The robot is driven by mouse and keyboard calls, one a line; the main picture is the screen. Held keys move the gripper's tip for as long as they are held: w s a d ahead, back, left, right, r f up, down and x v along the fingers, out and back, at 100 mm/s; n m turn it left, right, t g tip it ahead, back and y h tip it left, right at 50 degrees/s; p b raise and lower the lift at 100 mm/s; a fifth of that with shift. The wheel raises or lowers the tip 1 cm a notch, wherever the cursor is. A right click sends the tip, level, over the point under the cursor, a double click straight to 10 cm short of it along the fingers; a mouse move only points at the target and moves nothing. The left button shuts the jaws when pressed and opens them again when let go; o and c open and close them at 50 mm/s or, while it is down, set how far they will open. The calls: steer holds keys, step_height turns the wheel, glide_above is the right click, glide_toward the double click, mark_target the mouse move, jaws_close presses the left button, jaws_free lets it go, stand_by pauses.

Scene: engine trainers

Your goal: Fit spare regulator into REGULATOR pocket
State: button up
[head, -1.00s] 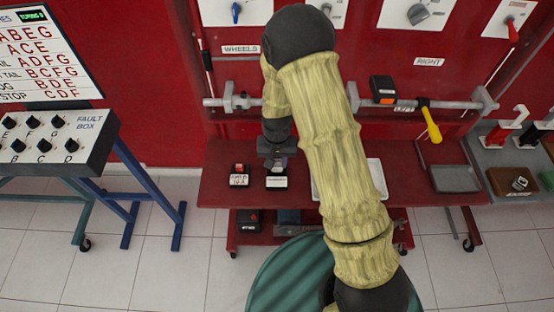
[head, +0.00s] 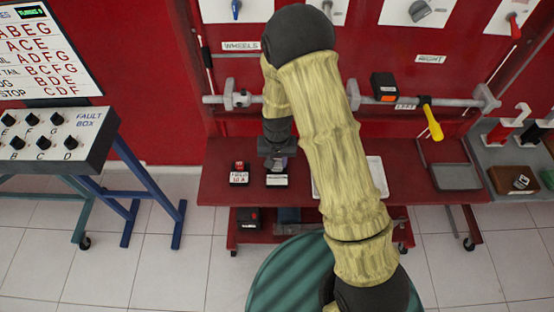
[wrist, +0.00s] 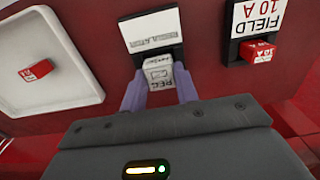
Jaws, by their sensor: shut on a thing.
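My gripper (wrist: 160,92) is shut on the spare regulator (wrist: 158,76), a small pale block marked REG, in the wrist view. The regulator is between the two purple fingers, in line with the REGULATOR pocket (wrist: 152,30), a dark holder with a white label. Its far end meets the pocket's dark opening; how deep it sits I cannot tell. In the head view my gripper (head: 278,165) is just above and behind the REGULATOR pocket (head: 277,181) on the red bench, and the regulator is hard to make out there.
The FIELD 10 A holder (wrist: 258,20) with a red fuse (wrist: 262,50) stands close beside the pocket. A white tray (wrist: 88,92) holding a red fuse (wrist: 36,70) is on the other side. A grey tray (head: 455,178) is at the bench's right end.

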steer(key=shift+f, duration=0.3)
steer(key=o, duration=1.1)
steer(key=shift+o, duration=0.3)
steer(key=o, duration=0.4)
steer(key=shift+r+p, duration=3.15)
steer(key=shift+r, duration=0.85)
